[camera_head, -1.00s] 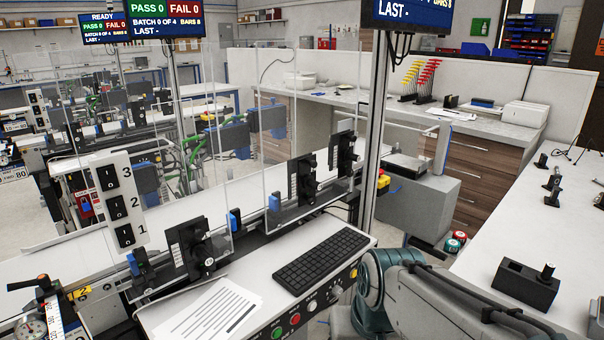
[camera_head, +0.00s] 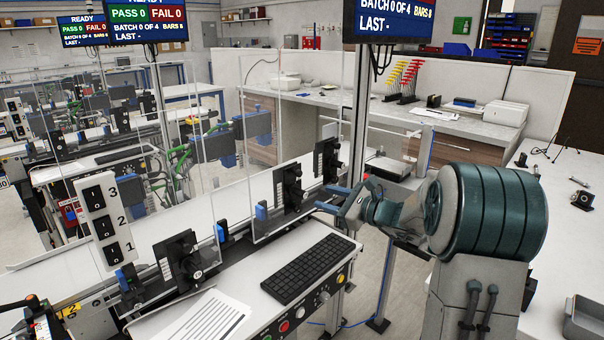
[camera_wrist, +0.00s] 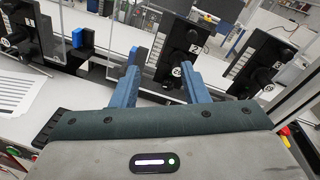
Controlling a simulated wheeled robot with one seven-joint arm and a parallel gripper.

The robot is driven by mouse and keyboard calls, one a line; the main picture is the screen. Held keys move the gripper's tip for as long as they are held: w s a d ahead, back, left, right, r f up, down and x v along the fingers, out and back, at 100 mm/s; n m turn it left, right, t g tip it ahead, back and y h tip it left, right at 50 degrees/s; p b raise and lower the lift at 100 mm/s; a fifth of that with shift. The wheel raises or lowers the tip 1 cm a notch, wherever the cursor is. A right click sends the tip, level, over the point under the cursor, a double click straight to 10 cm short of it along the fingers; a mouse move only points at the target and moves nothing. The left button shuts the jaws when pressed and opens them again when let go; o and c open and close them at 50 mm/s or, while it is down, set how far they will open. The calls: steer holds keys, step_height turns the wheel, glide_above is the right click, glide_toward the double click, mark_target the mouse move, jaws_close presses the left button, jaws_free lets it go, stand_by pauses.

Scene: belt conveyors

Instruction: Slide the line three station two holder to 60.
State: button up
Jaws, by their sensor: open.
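The station two holder (camera_head: 288,188) is a black upright clamp with a round knob on the rail, the middle of three. In the wrist view this holder (camera_wrist: 178,50) bears a "2" label, and its knob lies just by the right finger. My gripper (camera_head: 332,199) is open and empty, its two blue fingers pointing at the rail from the right. In the wrist view the fingers of my gripper (camera_wrist: 160,68) reach towards the holder; I cannot tell whether they touch it. The scale reading is too small to tell.
Another holder (camera_head: 180,262) stands nearer left, and a third (camera_head: 326,160) is farther right. A clear panel (camera_head: 262,215) stands along the rail. A keyboard (camera_head: 308,268) and paper (camera_head: 205,318) lie on the front ledge. A switch box (camera_head: 104,222) numbered 1 to 3 stands at left.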

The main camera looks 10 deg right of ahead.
mark_target(301, 175)
steer(key=w+a+p, duration=0.1)
steer(key=w, duration=0.3)
steer(key=w+a+m+t+p, duration=0.1)
steer(key=w+a, duration=0.1)
steer(key=w, duration=0.3)
steer(key=w+a+m+p, duration=0.1)
steer(key=w+p, duration=0.1)
steer(key=w, duration=0.2)
steer(key=shift+w+a+r+t+h, duration=0.15)
steer(key=shift+a+r+t+h, duration=0.15)
steer(key=shift+a+t, duration=0.1)
steer(key=shift+c, duration=0.3)
steer(key=shift+f, duration=0.1)
jaws_close()
